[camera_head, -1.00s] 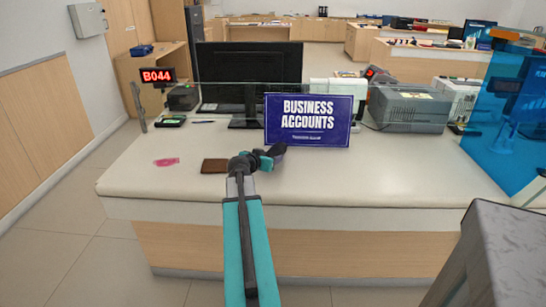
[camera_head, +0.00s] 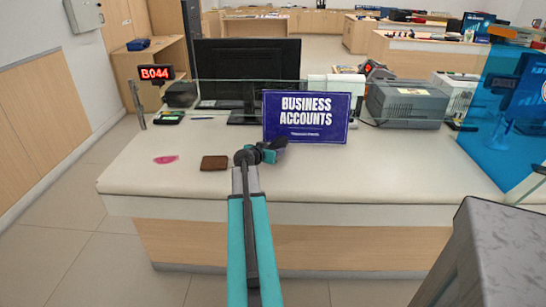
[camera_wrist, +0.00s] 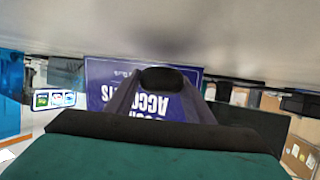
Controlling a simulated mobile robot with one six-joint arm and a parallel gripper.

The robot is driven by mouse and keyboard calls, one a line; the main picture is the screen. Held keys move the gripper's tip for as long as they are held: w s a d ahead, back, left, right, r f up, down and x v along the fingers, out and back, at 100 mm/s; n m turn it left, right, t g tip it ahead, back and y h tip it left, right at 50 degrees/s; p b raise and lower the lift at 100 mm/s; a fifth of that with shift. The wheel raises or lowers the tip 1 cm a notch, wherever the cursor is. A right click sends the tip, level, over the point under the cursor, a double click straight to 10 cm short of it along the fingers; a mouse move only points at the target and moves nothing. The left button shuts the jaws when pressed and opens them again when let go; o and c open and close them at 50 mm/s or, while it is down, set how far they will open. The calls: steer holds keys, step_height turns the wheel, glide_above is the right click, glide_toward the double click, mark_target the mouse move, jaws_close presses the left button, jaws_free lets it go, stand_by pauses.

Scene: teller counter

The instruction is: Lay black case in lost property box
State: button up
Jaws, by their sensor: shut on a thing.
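My gripper (camera_head: 275,147) is over the teller counter (camera_head: 330,183), in front of the blue sign. In the wrist view its two dark fingers (camera_wrist: 165,95) close on a small black thing (camera_wrist: 166,78), which looks like the black case. Only its rounded end shows between the fingertips, and the rest is hidden. In the head view the case cannot be told apart from the dark fingers. I cannot make out a lost property box in either view.
A blue "BUSINESS ACCOUNTS" sign (camera_head: 306,117) stands just beyond my gripper. A brown wallet (camera_head: 214,163) and a pink patch (camera_head: 166,160) are on the counter. A monitor (camera_head: 246,67), a grey printer (camera_head: 407,105) and clear screens stand behind. The counter's front right is clear.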

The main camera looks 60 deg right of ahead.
steer(key=shift+f, duration=1.45)
steer(key=shift+f, duration=0.2)
steer(key=o, duration=1.1)
steer(key=shift+r, duration=0.25)
steer(key=shift+a+r, duration=0.15)
steer(key=shift+a, duration=0.5)
steer(key=shift+b+v, duration=0.95)
steer(key=shift+v, duration=4.4)
